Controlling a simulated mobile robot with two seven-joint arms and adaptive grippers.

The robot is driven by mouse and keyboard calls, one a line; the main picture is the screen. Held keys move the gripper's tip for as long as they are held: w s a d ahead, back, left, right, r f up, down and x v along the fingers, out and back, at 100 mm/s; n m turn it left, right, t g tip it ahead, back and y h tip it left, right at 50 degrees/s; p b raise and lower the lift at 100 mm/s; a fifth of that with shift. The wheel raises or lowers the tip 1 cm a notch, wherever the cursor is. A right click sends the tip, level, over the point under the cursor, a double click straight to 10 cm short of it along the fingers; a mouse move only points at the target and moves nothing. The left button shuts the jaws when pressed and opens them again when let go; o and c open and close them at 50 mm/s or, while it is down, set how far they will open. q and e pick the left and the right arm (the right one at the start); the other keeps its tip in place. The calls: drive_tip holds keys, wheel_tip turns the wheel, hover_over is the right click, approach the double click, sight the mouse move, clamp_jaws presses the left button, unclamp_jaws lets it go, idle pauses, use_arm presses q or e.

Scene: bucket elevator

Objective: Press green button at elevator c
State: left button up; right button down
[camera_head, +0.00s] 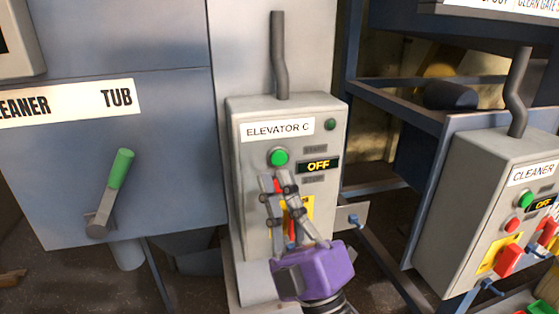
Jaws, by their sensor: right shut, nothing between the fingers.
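The grey control box labelled "ELEVATOR C" (244,112) stands upright in the middle of the view. Its green button (279,157) sits in a light ring on the front face, left of a display (317,165) that reads "OFF" in yellow. My right gripper (273,184), with a purple body and grey fingers, is in front of the box. Its fingers are shut and empty, and their tips are just below the green button. I cannot tell whether they touch the box. The gripper partly covers a yellow plate (305,206) and a red part. My left gripper is out of view.
A second grey box labelled "CLEANER" (467,170) stands at the right, with red handles sticking out. A green-handled lever (120,168) projects from the blue panel (60,185) at the left. Blue frame bars stand between the two boxes.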

sight(279, 158)
drive_tip(key=w, duration=0.2)
drive_tip(key=w+a, duration=0.1)
drive_tip(key=shift+w+a, duration=0.15)
drive_tip(key=shift+w, duration=0.2)
idle(0.3)
drive_tip(key=shift+w, duration=0.1)
idle(0.9)
drive_tip(key=shift+w+a, duration=0.1)
drive_tip(key=shift+w, duration=0.2)
drive_tip(key=shift+w, duration=0.15)
idle(0.3)
